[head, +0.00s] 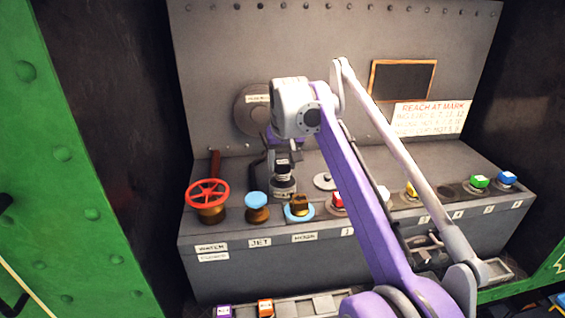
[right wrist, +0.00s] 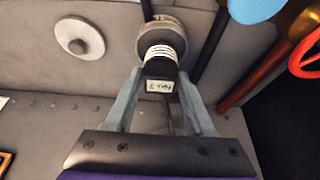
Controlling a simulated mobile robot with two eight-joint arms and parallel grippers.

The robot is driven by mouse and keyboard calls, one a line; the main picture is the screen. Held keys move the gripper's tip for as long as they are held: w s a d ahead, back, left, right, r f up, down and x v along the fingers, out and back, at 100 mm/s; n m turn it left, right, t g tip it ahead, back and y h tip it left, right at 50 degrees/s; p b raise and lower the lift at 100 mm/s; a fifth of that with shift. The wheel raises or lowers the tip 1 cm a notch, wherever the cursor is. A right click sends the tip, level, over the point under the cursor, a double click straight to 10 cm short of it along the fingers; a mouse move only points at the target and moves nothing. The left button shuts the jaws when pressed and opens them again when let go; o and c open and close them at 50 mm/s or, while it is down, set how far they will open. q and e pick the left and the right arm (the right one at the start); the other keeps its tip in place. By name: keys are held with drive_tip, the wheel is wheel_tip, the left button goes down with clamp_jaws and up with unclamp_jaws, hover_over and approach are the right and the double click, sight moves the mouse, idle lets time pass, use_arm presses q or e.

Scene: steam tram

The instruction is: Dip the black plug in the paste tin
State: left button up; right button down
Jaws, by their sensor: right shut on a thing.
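My right gripper (head: 283,166) points down over the grey ledge and is shut on the black plug (head: 283,171). In the right wrist view the black plug (right wrist: 160,70) has a pale label and white rings around its lower part, between the fingers of my right gripper (right wrist: 160,88). The round grey paste tin (head: 283,191) stands on the ledge directly under the plug; it also shows in the right wrist view (right wrist: 152,38). The plug's white-ringed end overlaps the tin's opening. I cannot tell how deep it sits or whether it touches the paste. My left gripper is not in view.
A grey disc with a knob (head: 325,181) lies right of the tin. A red handwheel (head: 208,193), a blue-topped valve (head: 257,204) and a brass fitting on a blue ring (head: 299,206) stand close in front and left. Coloured buttons (head: 479,182) line the right.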

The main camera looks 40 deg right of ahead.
sight(282, 162)
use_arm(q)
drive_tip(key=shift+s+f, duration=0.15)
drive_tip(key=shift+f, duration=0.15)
use_arm(e)
drive_tip(key=shift+f, duration=0.45)
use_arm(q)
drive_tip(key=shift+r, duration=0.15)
use_arm(e)
drive_tip(key=shift+f, duration=0.1)
idle(1.2)
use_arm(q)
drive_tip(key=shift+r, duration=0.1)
use_arm(e)
wheel_tip(282, 162, up, 2)
drive_tip(key=shift+r+p, duration=0.1)
drive_tip(key=shift+p, duration=0.45)
drive_tip(key=shift+r+p, duration=0.75)
drive_tip(key=shift+r, duration=0.55)
drive_tip(key=shift+r+p, duration=0.3)
drive_tip(key=shift+r, duration=0.9)
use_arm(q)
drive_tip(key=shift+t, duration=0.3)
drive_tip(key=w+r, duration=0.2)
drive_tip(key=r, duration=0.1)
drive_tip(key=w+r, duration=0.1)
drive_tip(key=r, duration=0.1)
use_arm(e)
drive_tip(key=shift+f, duration=0.1)
